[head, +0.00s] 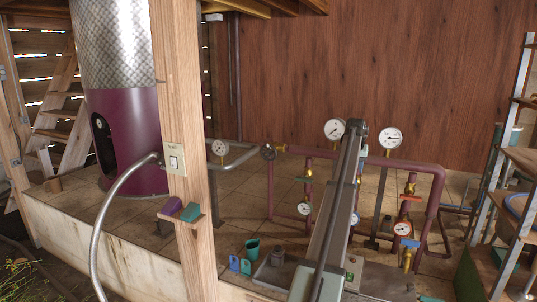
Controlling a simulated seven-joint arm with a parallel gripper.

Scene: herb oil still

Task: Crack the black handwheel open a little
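A small dark round part, which looks like the black handwheel (268,152), sits on the left upper corner of the maroon pipework, beside a brass fitting (281,148). It is small in the head view, and I cannot tell how far it is turned. A long grey link of my arm rises through the middle of the view, to the right of the wheel and apart from it in the picture. My gripper does not show; the arm may hide it.
Maroon pipes (437,205) carry several gauges (390,138), brass valves and a blue lever (410,243). A wooden post (183,90) with a switch stands left of the wheel. Shelves (515,160) stand at right.

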